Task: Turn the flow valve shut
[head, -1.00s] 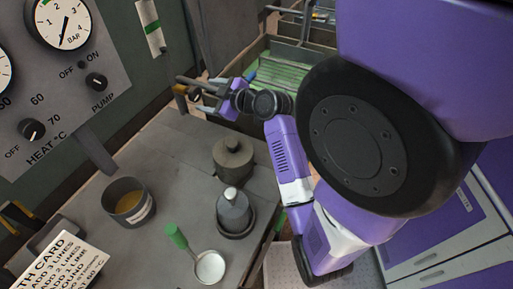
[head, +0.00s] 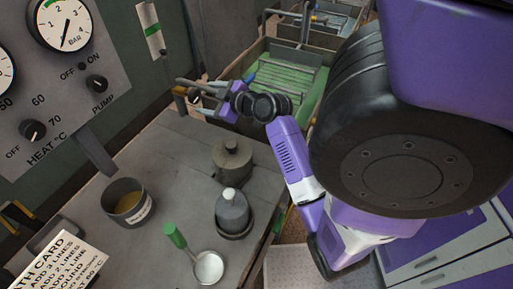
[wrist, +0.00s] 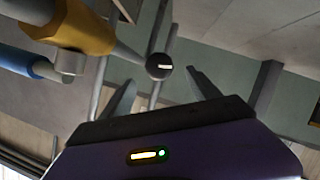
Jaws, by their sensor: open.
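The handle's exact angle cannot be told.
The bench (head: 165,165) holds a lidded pot (head: 232,160), a grey bottle (head: 233,212), a bowl of amber liquid (head: 130,204) and a green-handled ladle (head: 207,266). A gauge panel (head: 60,85) stands at left. A green-floored tank (head: 290,75) lies behind my arm.

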